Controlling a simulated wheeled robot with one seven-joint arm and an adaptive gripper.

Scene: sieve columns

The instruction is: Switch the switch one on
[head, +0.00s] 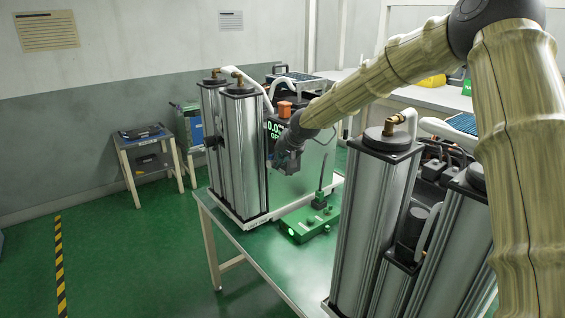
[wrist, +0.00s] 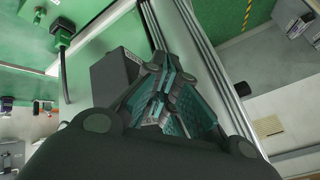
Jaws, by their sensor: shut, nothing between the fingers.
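In the wrist view my gripper (wrist: 165,95) is shut and empty, with teal finger pads. A dark grey box (wrist: 115,72) sits close beside the fingers, and silver column edges (wrist: 205,60) run behind them. I cannot tell which part is switch one; no switch lever is clear. Whether the fingertips touch anything is unclear.
A green box (head: 300,230) with a lit round lamp and an upright black cable lies on the green table (head: 262,257). A second column unit (head: 372,210) stands at the near right. The left floor is mostly clear.

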